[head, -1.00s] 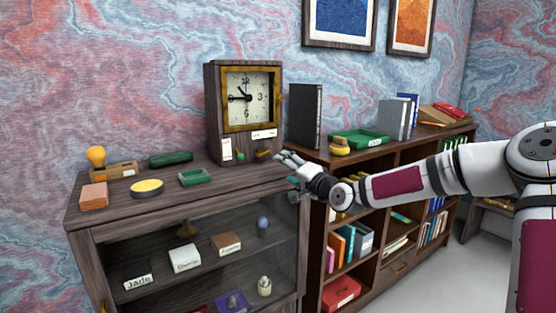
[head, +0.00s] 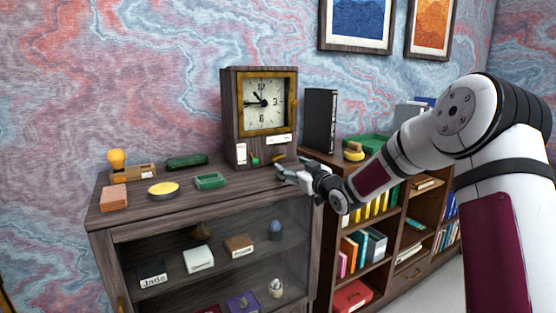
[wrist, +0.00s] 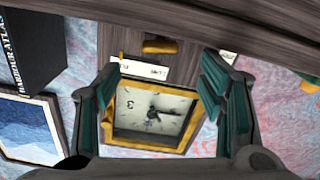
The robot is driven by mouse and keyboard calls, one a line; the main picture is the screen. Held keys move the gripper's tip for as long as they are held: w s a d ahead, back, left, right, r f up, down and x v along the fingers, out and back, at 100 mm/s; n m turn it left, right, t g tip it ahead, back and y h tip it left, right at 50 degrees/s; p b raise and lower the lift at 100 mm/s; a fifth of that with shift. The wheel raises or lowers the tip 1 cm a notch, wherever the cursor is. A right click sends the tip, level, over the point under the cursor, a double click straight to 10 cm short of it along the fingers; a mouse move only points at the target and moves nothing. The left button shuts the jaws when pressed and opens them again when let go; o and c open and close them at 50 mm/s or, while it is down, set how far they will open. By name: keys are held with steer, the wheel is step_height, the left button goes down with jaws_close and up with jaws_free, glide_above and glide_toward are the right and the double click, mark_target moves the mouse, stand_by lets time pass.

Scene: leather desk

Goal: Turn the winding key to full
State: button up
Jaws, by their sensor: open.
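The clock (head: 231,110) stands on the cabinet top, in a dark wood case with a gold frame around its dial (head: 264,102). A small brass piece, which looks like the winding key (head: 279,158), sits low on the clock's front at the right, under a white label. The wrist view shows the clock upside down, with the brass piece (wrist: 160,46) near the top middle. My gripper (head: 284,174) is open and empty in front of the clock's lower right, apart from the key. Its teal-padded fingers (wrist: 160,80) frame the dial in the wrist view. The key's setting is unclear.
A green piece (head: 254,159) and a white tag (head: 241,154) are at the clock's lower left. A green dish (head: 210,181), yellow dish (head: 163,189) and other small items lie left on the cabinet. A black book (head: 320,120) stands right of the clock.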

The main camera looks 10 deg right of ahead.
mark_target(279, 159)
steer(key=x, duration=0.9)
steer(key=shift+w+f, duration=0.1)
steer(key=shift+w, duration=0.1)
steer(key=shift+b, duration=0.3)
steer(key=c, duration=1.2)
